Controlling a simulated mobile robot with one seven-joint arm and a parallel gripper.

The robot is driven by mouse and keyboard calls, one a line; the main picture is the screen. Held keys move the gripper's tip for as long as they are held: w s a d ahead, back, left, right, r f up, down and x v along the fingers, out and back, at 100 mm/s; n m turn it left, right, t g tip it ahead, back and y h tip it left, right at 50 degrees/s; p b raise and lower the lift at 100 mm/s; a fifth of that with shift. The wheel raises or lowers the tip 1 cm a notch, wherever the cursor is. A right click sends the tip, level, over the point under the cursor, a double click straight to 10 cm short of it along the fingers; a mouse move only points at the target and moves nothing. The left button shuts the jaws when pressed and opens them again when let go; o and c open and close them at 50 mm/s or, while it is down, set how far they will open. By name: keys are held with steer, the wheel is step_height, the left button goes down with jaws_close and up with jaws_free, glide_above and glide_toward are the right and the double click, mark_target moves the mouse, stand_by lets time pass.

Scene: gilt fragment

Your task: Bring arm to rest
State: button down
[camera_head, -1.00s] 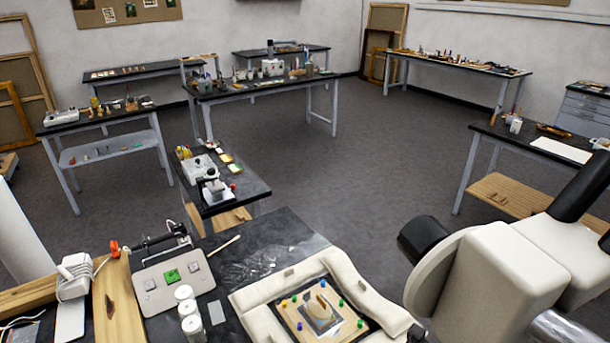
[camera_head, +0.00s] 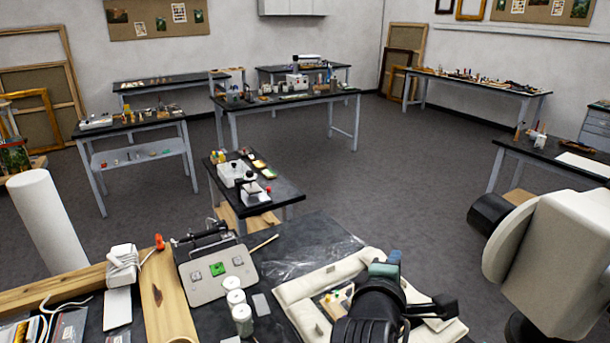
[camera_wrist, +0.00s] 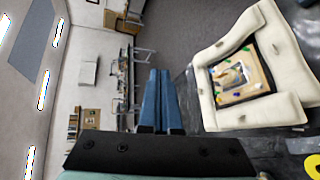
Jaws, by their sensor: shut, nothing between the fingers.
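My gripper (camera_wrist: 160,100) shows in the wrist view as two blue fingers side by side, shut with nothing between them. In the head view my gripper (camera_head: 384,264) is above the near bench at the lower right, in front of the cream padded frame (camera_head: 300,295). The wrist view shows the padded frame (camera_wrist: 213,115) to the right of the fingers and apart from them. Inside it lies a wooden board (camera_wrist: 262,88) with coloured pins and a small fragment. In the head view my arm hides much of the frame and board.
Open grey floor (camera_head: 400,160) lies beyond.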

steer(key=s+a+r+m+t+y+b, duration=0.1)
steer(key=s+a+r+m+t, duration=0.15)
steer(key=r, duration=0.55)
steer(key=s+a+r+m+t+y+b, duration=0.1)
steer(key=s+a+r+m+t, duration=0.2)
steer(key=r, duration=0.4)
steer(key=s+a+r+m+t+y+b, duration=0.1)
steer(key=a+r+m+t, duration=0.3)
steer(key=r, duration=0.4)
steer(key=s+a+r+m+t+y+b, duration=0.1)
steer(key=s+a+r+m+t, duration=0.1)
steer(key=s+r, duration=0.4)
steer(key=s+a+r+m+t+y+b, duration=0.1)
steer(key=s+a+r+m+t+y, duration=0.1)
steer(key=s, duration=0.5)
step_height(320, 180, up, 4)
steer(key=shift+s+a+f+m+t, duration=0.2)
steer(key=shift+a+m+t, duration=0.25)
steer(key=shift+a+m, duration=0.45)
steer(key=shift+s, duration=0.1)
